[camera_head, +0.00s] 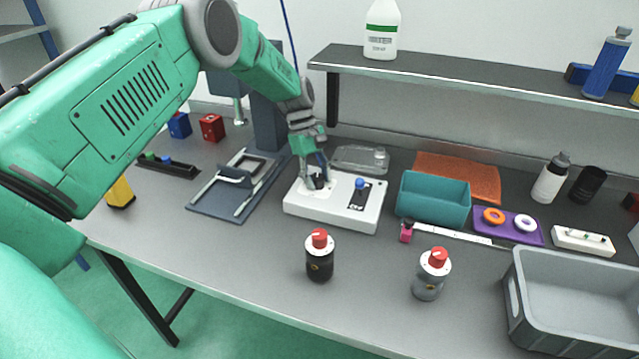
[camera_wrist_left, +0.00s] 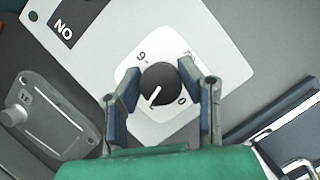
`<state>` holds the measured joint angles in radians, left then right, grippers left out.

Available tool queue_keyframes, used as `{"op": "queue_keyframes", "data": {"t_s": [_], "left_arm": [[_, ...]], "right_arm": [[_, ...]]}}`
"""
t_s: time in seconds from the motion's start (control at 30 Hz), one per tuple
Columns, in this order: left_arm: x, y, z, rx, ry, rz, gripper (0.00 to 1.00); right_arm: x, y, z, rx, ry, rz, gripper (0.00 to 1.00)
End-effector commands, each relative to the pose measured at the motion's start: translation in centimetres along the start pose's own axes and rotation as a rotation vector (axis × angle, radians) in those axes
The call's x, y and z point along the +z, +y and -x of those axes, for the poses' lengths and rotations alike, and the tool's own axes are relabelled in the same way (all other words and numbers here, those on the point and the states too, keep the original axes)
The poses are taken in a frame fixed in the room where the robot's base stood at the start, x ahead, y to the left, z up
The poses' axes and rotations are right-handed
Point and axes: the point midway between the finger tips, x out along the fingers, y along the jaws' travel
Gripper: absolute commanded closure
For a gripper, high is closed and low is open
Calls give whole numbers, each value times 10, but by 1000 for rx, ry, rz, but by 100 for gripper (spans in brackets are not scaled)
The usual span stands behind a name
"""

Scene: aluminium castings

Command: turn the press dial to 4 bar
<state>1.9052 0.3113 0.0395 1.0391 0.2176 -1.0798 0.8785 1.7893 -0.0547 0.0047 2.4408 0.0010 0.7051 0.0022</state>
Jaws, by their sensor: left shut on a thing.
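The white control box (camera_head: 338,212) stands mid-table, with a black dial (camera_head: 319,182) on its left part and a blue-tipped lever on its right. My left gripper (camera_head: 316,172) reaches down over the dial, partly hiding it. In the left wrist view, the black dial (camera_wrist_left: 163,86) sits between my left gripper's two fingers (camera_wrist_left: 165,90), which are shut on it. Its white pointer line points toward the picture's lower left. A 0 shows at the dial's lower right and a 6 at its upper left; another mark at upper right is unreadable. My right gripper is not in view.
A dark press plate (camera_head: 225,207) with a frame lies left of the box. Red-capped black (camera_head: 320,262) and grey (camera_head: 429,283) bottles stand in front.

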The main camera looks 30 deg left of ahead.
Motion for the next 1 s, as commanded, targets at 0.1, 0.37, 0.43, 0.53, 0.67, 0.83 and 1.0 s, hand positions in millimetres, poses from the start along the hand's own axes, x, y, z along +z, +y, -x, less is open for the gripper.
{"op": "queue_keyframes", "data": {"t_s": [0.1,0.37,0.43,0.53,0.67,0.83,1.0], "left_arm": [[-5,1,-1,-39,10,-101,97],[-5,2,0,-131,12,-327,97],[-4,2,0,-154,12,-385,97],[-5,3,1,-184,13,-461,97],[-4,3,1,-220,14,-548,97],[-4,3,2,-255,15,-633,97],[-3,4,3,-275,15,-686,97]], "right_arm": [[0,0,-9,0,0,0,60],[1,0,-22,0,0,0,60],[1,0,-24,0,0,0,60],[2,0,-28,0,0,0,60],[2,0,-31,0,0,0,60],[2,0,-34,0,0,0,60],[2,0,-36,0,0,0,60]]}}
